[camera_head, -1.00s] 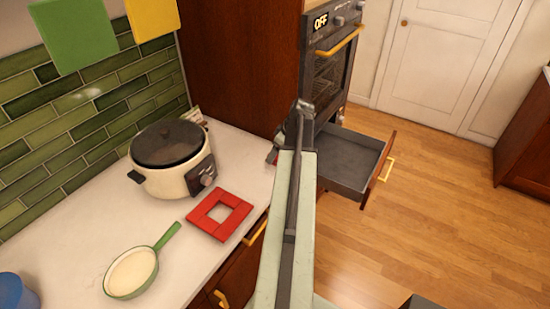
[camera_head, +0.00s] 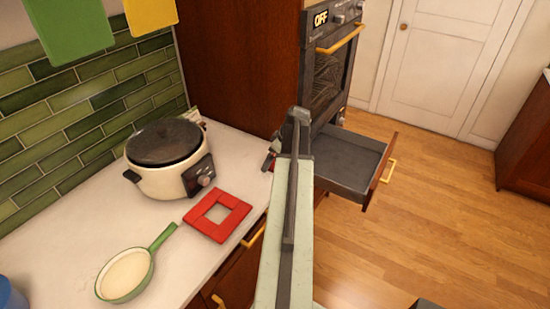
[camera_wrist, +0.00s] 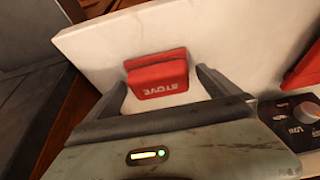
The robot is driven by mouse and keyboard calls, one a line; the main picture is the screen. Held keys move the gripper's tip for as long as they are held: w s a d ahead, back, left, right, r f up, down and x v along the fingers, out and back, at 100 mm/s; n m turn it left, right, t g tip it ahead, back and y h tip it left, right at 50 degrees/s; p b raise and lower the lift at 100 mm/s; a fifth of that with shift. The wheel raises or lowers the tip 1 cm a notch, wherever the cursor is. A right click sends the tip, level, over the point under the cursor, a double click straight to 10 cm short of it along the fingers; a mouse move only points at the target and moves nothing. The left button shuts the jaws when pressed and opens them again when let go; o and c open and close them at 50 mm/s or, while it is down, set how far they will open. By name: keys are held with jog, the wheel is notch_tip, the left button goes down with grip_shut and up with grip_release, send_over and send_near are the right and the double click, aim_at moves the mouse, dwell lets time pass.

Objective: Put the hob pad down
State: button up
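The hob pad looks to be the small red block (camera_wrist: 157,74) with upside-down "STOVE" lettering in the wrist view. It appears to rest on the white counter (camera_wrist: 100,45), near its edge. My gripper (camera_wrist: 162,80) is open, with one dark finger on each side of the block. A pale gap shows between the block and the right finger; the left finger is very close, and I cannot tell if it touches. In the head view my arm hides most of this spot, and only a bit of red (camera_head: 267,163) shows beside it.
A red square frame (camera_head: 236,222) lies on the counter, with a cream cooker (camera_head: 165,184) behind it and a green-handled pan (camera_head: 127,273) in front. An open drawer (camera_head: 350,172) juts out below the oven (camera_head: 330,80). Open floor lies to the right.

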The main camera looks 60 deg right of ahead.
jog(key=shift+r, duration=0.15)
jog(key=shift+r+p, duration=0.3)
jog(key=shift+p, duration=0.1)
jog(key=p+v, duration=1)
jog(key=v, duration=0.1)
jog(key=shift+s+r, duration=0.15)
jog(key=shift+r, duration=0.05)
